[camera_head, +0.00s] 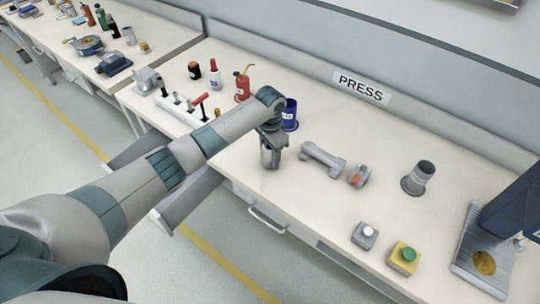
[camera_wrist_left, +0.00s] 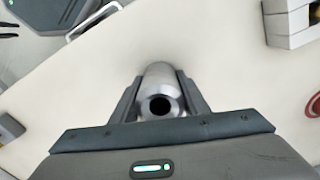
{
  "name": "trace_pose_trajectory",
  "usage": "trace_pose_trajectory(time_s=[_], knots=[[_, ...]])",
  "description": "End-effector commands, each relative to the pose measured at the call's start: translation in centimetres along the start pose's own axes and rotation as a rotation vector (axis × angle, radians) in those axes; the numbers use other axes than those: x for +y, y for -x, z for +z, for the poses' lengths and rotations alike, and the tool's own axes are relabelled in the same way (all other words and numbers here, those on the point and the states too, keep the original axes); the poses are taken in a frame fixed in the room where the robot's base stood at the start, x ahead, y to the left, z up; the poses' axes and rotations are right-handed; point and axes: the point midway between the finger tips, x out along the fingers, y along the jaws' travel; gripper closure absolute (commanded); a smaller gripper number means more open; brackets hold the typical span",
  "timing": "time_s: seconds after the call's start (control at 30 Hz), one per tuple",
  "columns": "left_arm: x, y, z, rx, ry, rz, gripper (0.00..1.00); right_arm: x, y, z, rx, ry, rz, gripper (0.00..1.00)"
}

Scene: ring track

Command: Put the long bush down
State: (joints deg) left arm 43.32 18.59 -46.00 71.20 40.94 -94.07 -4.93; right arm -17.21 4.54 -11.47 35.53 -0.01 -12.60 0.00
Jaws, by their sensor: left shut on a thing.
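My left gripper (camera_head: 271,147) is shut on the long bush (camera_head: 270,161), a grey metal cylinder, close to the front edge of the bench. In the left wrist view the bush (camera_wrist_left: 159,76) sits between the two fingers of the gripper (camera_wrist_left: 160,92), with its dark round bore facing the camera. The fingers hide its sides. In the head view it looks upright and low over the bench top; I cannot tell whether its lower end touches the surface. My right gripper is not in view.
A blue cup (camera_head: 291,112) stands just behind the gripper. A grey bracket (camera_head: 322,159) and a small grey-and-orange part (camera_head: 359,176) lie to the right. Farther right are a grey cylindrical holder (camera_head: 418,178), button boxes (camera_head: 403,258) and the press (camera_head: 512,213). A drawer (camera_head: 188,202) is open below.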

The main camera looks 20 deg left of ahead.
Motion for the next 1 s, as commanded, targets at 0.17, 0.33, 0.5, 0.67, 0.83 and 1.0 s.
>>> trace_pose_trajectory(time_s=[0.17, 0.33, 0.5, 0.67, 0.83, 1.0], knots=[[0.0, -0.3, 0.0, -0.001, 0.0, 0.0, 0.44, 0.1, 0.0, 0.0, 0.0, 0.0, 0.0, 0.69], [0.0, -0.3, 0.0, -0.001, 0.0, 0.0, 0.4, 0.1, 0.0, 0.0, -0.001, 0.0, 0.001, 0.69], [0.0, -0.2, 0.0, 0.0, 0.0, 0.0, 0.4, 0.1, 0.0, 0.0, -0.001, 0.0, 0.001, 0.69], [0.0, 0.4, -0.1, 0.002, 0.0, -0.001, 0.4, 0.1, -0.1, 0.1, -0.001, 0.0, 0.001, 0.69], [-0.1, 2.1, -0.1, 0.003, -0.001, -0.001, 0.4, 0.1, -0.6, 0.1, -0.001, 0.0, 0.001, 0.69], [-0.1, 4.9, -0.1, 0.004, -0.001, -0.001, 0.4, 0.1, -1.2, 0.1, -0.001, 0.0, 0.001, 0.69]])
